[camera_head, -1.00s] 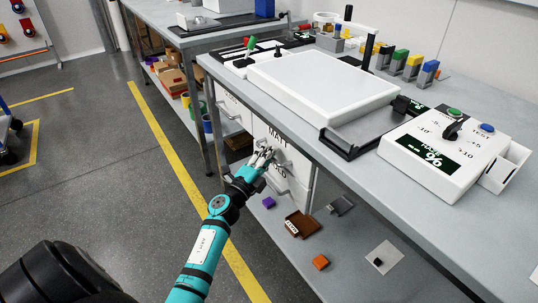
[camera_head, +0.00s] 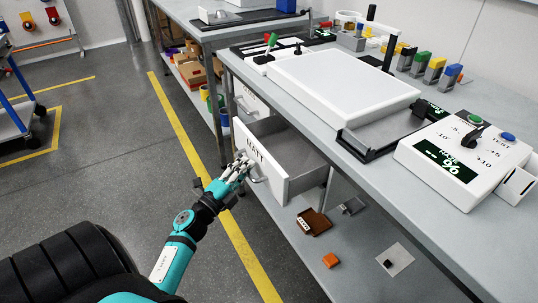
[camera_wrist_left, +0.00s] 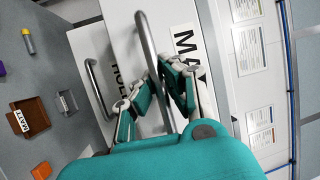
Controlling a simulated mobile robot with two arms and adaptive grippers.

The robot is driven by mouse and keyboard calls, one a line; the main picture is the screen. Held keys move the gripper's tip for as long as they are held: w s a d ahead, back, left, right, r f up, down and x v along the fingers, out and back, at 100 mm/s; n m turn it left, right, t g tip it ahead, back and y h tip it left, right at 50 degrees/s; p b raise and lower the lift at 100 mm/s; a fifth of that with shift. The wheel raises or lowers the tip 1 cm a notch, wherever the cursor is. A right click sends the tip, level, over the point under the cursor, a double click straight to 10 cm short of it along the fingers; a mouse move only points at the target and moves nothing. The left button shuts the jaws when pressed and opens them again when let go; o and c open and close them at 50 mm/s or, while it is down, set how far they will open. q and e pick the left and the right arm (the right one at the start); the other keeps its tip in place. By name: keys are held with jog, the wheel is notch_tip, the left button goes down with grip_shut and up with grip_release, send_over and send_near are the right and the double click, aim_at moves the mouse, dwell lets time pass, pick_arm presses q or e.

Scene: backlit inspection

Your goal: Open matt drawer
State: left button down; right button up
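The matt drawer (camera_head: 275,186) has a white front with a black MATT label and stands pulled out from under the bench, its grey inside showing. My left gripper (camera_head: 244,166) is at the metal bar handle (camera_head: 260,180) on its front. In the left wrist view, the handle (camera_wrist_left: 147,45) runs between the fingers of my left gripper (camera_wrist_left: 158,88), which are closed in around it; the exact contact is partly hidden. The MATT label (camera_wrist_left: 187,48) shows beside them. My right gripper is not in view.
Another drawer handle (camera_wrist_left: 95,88) lies beside this one in the wrist view. The bench top (camera_head: 375,190) holds a white box and a control panel (camera_head: 465,160). A brown tray (camera_head: 314,222) and an orange block (camera_head: 330,260) lie on the lower shelf. Floor left of the drawer is clear.

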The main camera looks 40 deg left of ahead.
pick_arm(q)
jog(key=s+a, duration=0.3)
jog(key=s, duration=0.6)
jog(key=shift+a+f, duration=0.2)
jog(key=shift+a, duration=0.1)
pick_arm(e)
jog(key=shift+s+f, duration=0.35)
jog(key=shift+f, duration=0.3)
pick_arm(q)
jog(key=c, duration=1.4)
grip_release()
jog(key=s, duration=0.4)
jog(key=s+f, duration=0.1)
jog(key=s, duration=0.3)
jog(key=s+f, duration=0.1)
jog(key=s, duration=0.2)
jog(key=shift+s, duration=0.4)
